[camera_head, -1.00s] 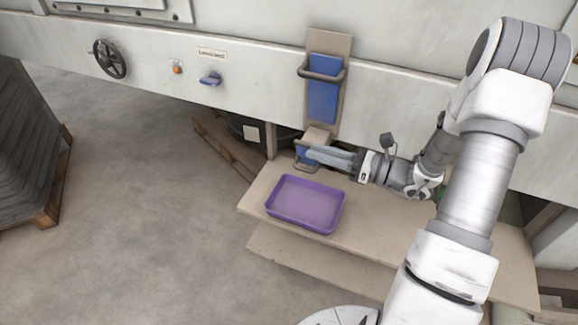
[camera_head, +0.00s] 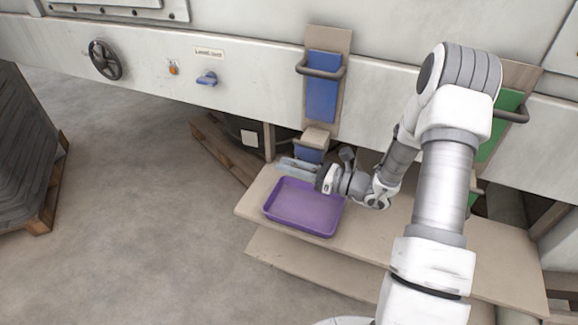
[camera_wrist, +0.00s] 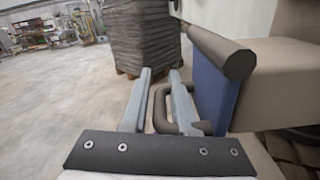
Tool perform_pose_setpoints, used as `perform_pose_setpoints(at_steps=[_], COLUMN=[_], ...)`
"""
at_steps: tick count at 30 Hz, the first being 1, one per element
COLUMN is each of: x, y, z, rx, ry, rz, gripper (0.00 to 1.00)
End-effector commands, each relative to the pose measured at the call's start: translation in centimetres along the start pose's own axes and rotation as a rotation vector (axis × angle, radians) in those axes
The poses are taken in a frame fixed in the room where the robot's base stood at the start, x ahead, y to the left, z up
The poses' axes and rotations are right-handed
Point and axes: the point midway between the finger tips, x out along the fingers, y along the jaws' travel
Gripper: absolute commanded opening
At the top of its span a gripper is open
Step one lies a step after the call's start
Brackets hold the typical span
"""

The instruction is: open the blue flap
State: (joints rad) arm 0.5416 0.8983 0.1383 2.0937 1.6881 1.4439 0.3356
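The blue flap (camera_head: 308,155) hangs at the lower spout, below a taller blue panel. In the wrist view the blue flap (camera_wrist: 212,92) stands close to the right of my fingers, with a dark bar along its top. Its dark loop handle (camera_wrist: 161,108) shows between my two fingers; the right finger appears to lie between the handle's bar and the flap. My gripper (camera_head: 284,167) is open in front of the flap, and its fingers (camera_wrist: 160,78) are apart, with a gap between the left finger and the handle. In the head view the handle is mostly hidden behind my gripper.
A purple tray (camera_head: 303,207) sits on the beige platform (camera_head: 380,235), just below my gripper. The taller blue panel (camera_head: 322,87) has its own dark handle. A green panel (camera_head: 497,125) is at right.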

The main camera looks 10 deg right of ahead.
Motion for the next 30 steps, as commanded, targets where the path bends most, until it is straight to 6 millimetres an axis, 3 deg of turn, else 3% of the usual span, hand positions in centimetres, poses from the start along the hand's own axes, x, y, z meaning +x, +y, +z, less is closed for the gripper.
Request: perform_pose_setpoints(at_steps=[5, 9, 10, 30], x=[0.01, 0.0, 0.0, -0.03], y=[0.0, 0.0, 0.01, 0.01], z=[0.03, 0.03, 0.02, 0.01], rx=[0.0, 0.0, 0.0, 0.0], ry=[0.0, 0.0, 0.0, 0.0], rz=[0.0, 0.0, 0.0, 0.0], gripper=[0.27, 0.02, 0.0, 0.0])
